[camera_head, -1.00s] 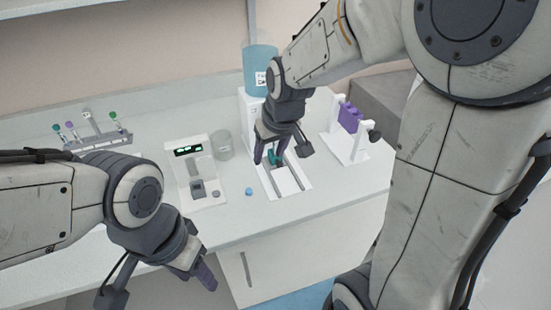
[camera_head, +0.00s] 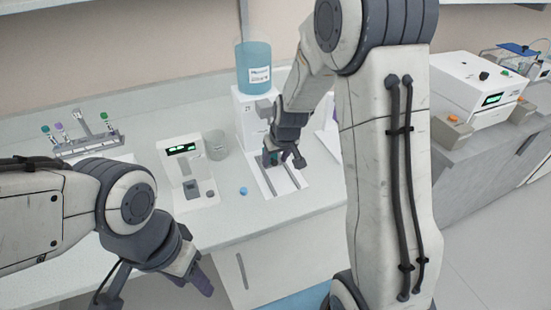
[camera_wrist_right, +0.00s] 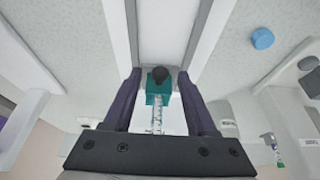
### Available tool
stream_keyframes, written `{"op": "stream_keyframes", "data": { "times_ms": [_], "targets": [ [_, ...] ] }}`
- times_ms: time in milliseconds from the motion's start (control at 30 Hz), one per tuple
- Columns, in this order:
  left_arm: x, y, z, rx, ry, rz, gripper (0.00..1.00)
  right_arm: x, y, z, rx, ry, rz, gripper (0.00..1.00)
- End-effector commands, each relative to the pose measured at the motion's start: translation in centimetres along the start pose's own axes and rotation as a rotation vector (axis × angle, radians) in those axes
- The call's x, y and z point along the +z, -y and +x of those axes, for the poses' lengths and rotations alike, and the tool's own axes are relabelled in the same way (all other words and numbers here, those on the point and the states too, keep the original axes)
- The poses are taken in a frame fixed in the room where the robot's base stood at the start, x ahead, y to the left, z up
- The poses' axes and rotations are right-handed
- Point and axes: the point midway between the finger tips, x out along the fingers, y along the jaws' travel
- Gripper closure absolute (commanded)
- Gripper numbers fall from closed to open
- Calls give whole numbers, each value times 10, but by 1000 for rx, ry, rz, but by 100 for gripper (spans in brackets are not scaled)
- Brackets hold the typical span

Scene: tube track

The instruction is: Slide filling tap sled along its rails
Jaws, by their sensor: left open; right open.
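The tap sled shows in the right wrist view as a teal block (camera_wrist_right: 159,82) with a dark round knob, between the two fingers of my right gripper (camera_wrist_right: 160,82). The gripper is open around it; touching cannot be told. In the head view the right gripper (camera_head: 283,158) is over the back part of the rails (camera_head: 291,175), and a bit of teal (camera_head: 268,158) shows beside it. The rails are two dark parallel strips on a white base. My left gripper (camera_head: 198,278) is open and empty in front of the bench edge.
A blue liquid tank (camera_head: 254,70) stands on a white stand behind the rails. A small white device with a green display (camera_head: 183,149), a clear beaker (camera_head: 216,145) and a blue cap (camera_head: 243,190) are left of the rails. A tube rack (camera_head: 90,143) is further left.

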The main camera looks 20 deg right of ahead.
Motion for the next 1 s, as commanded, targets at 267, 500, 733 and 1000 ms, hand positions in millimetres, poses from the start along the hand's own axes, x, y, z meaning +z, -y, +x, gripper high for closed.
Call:
{"op": "stream_keyframes", "data": {
  "times_ms": [267, 500, 733, 1000],
  "targets": [
    [0, 0, 0, 0, 0, 0, 50, 0, 0, 1, 0, 0, 0, 50],
    [0, 0, 0, 0, 0, 0, 50, 0, 0, 1, 0, 1, 0, 100],
    [0, 0, 0, 0, 0, 0, 50, 0, 0, 1, 0, 1, 0, 100],
    [0, 0, 0, 0, 0, 0, 50, 0, 0, 0, 0, 1, 0, 100]
  ]
}}
